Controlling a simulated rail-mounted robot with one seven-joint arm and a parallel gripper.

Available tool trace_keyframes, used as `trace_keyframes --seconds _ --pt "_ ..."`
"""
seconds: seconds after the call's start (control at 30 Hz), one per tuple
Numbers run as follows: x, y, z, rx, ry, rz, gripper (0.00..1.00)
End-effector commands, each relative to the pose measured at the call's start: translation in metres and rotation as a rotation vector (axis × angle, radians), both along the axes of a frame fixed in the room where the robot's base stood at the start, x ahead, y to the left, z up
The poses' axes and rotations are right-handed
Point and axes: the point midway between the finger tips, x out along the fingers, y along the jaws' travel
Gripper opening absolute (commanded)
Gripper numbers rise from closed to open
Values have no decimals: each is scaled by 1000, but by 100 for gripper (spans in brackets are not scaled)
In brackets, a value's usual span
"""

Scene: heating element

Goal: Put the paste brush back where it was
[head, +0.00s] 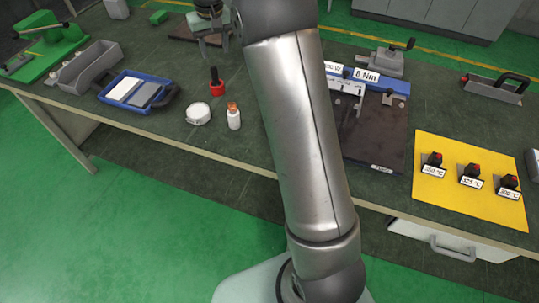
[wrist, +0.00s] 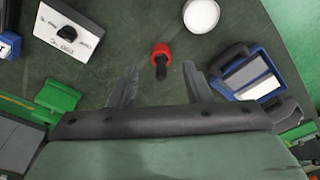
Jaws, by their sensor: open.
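The paste brush appears as an upright black handle (head: 214,75) rising from a red round base (head: 217,90) on the dark green tabletop. In the wrist view the black handle (wrist: 161,71) points toward my gripper from the red base (wrist: 160,51). The bristles are hidden, and I cannot tell whether the red part is a holder or part of the brush. My gripper (wrist: 159,80) is open and empty, its fingers apart on either side of the handle's line. In the head view my gripper (head: 214,46) shows behind the brush, partly hidden by my arm.
A white round tin (head: 198,111) and a brown-capped white bottle (head: 234,117) stand close in front of the brush. A blue tray (head: 137,91) lies to the left. A yellow mat (head: 435,191) with several black switches lies right. My arm hides the table's middle.

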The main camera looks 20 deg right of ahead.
Motion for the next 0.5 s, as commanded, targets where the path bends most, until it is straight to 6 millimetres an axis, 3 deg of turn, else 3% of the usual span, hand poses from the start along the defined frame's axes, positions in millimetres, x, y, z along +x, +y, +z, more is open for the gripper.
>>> trace_keyframes --seconds 0.03,0.1,0.23,0.4,0.5 --pt "-36 0 13 -1 4 0 45" --pt "-83 0 20 -2 12 -2 45" --pt "-180 0 18 -2 29 -6 45" --pt "-299 0 -10 1 49 -13 45" --pt "-350 0 -30 2 59 -16 45"
